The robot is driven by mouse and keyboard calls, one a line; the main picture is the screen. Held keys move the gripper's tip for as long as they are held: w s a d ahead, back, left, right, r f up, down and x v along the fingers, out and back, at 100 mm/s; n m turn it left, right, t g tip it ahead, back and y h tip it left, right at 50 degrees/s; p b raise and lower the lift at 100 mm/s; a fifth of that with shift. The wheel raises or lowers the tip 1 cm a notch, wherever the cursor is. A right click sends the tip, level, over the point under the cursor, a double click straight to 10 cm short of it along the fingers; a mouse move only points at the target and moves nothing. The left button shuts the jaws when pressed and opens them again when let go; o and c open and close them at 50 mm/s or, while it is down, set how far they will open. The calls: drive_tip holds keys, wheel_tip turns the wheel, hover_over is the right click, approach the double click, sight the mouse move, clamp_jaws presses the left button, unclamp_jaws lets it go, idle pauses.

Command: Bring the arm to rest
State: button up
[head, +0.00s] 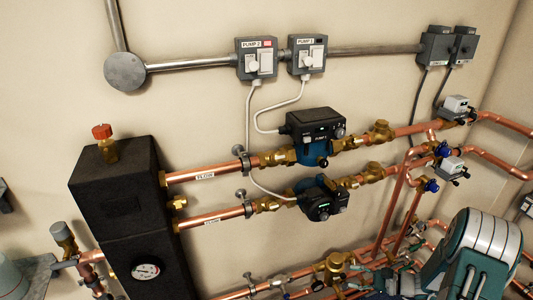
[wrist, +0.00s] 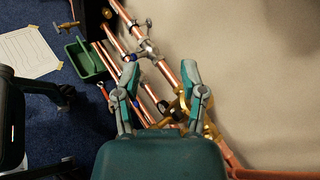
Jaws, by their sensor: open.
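My gripper (wrist: 160,74) is open and empty in the wrist view. Its two teal and grey fingers stand apart, with copper pipes and brass fittings (wrist: 187,100) showing between and beyond them. I cannot tell how far the fingertips are from the pipes. In the head view my teal and white arm is at the lower right, in front of the lower copper pipes; the gripper's fingers are low in the frame and hard to make out there.
Two pumps (head: 314,135) sit on copper pipes right of a black insulated block (head: 119,195). Two switch boxes (head: 256,60) hang above on the wall. The wrist view shows a green tray (wrist: 85,62) and a paper sheet (wrist: 25,52) on blue carpet.

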drive_tip(key=s+a+r+n+g+h, duration=0.3)
drive_tip(key=s+a+r+n, duration=0.15)
drive_tip(key=r, duration=0.55)
drive_tip(key=s+a+r+n+g+h, duration=0.35)
drive_tip(key=a+r+n, duration=0.2)
drive_tip(key=r, duration=0.35)
drive_tip(key=s+a+r+n+t+h, duration=0.1)
drive_tip(key=s+r+n+t+h, duration=0.5)
drive_tip(key=s+r, duration=0.6)
drive_tip(key=shift+s+n+h, duration=0.65)
drive_tip(key=shift+s+n, duration=0.25)
drive_tip(key=shift+s, duration=0.15)
drive_tip(key=shift+a, duration=0.1)
